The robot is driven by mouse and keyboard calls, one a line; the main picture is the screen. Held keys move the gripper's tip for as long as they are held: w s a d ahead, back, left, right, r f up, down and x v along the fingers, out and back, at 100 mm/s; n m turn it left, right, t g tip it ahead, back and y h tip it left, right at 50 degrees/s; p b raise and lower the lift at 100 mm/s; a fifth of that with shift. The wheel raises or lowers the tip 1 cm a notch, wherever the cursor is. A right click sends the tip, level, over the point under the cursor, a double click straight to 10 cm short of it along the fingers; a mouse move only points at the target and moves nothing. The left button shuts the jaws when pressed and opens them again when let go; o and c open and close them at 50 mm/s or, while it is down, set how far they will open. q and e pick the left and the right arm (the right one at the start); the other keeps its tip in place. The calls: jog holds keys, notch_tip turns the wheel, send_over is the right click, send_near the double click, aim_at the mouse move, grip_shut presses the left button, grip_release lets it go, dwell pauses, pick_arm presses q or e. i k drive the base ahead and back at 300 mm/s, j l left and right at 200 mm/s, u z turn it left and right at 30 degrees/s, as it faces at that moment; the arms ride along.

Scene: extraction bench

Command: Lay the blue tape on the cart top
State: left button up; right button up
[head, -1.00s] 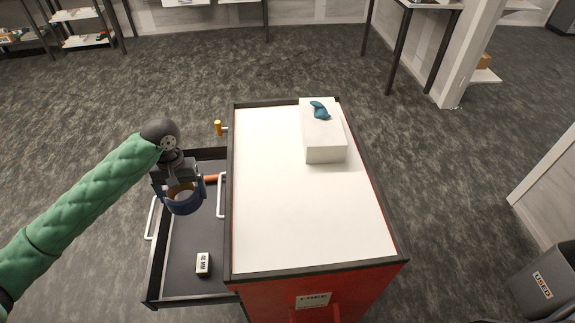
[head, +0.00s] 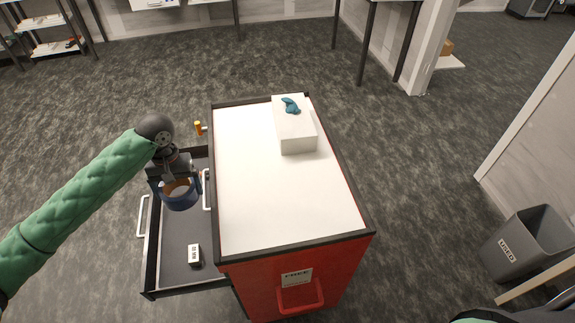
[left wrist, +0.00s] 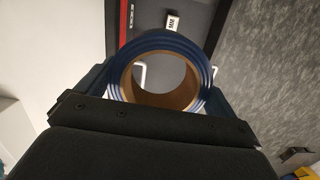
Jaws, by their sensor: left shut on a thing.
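The blue tape (head: 181,198) is a thick roll with a tan core. My left gripper (head: 178,184) is shut on it and holds it above the open drawer, left of the cart top. In the left wrist view the tape (left wrist: 206,74) sits between the fingers of my left gripper (left wrist: 160,90), its core facing the camera. The red cart's white top (head: 265,190) has a dark raised rim and a large bare area. My right gripper is not in view; only a bit of green sleeve shows at the bottom right.
A white box (head: 297,136) with a teal item (head: 291,105) on it stands at the cart top's far right. The open drawer (head: 178,235) holds a small white labelled block (head: 194,255). A grey bin (head: 520,245) marked USED stands at the right.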

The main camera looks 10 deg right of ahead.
aim_at(265, 200)
jog(key=k+l+z, duration=0.35)
jog(key=k+z, duration=0.15)
jog(key=k, duration=0.15)
jog(key=k+l+z, duration=0.45)
jog(key=k+l, duration=0.1)
